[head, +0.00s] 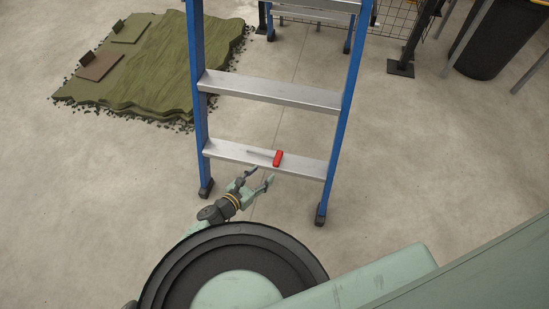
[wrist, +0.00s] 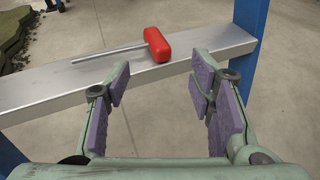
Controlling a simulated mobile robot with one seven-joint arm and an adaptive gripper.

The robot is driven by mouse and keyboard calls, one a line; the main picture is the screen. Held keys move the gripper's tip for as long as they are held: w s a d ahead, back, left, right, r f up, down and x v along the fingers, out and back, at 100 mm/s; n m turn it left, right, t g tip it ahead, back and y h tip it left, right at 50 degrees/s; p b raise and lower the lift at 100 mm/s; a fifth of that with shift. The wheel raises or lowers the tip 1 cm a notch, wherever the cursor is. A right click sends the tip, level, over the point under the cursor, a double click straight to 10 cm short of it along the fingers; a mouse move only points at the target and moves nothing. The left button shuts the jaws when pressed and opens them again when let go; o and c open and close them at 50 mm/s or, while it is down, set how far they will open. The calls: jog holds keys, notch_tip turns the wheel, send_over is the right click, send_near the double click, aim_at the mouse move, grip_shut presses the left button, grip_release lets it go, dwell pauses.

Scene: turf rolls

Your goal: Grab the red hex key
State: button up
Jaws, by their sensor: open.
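The red hex key (head: 278,158) lies on the lowest step (head: 227,151) of a blue ladder in the head view. Its red T-shaped handle is on the right and its thin grey shaft points left. In the wrist view the hex key (wrist: 157,45) lies on the metal step (wrist: 40,88), its handle near the middle of the step. My gripper (head: 259,181) is just in front of the step in the head view. In the wrist view my gripper (wrist: 160,85) is open and empty, its purple-padded fingers on either side of a gap below the handle, apart from it.
The blue ladder rails (head: 340,130) rise at both ends of the step. Green turf (head: 160,75) lies on the floor at the back left with two small boards on it. A black bin (head: 492,40) stands at the back right.

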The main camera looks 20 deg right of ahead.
aim_at(276, 162)
jog(key=p+x, duration=0.1)
jog(key=x, duration=0.6)
jog(key=shift+d+r, duration=0.15)
jog(key=shift+d, duration=0.1)
jog(key=shift+c, duration=0.5)
grip_shut()
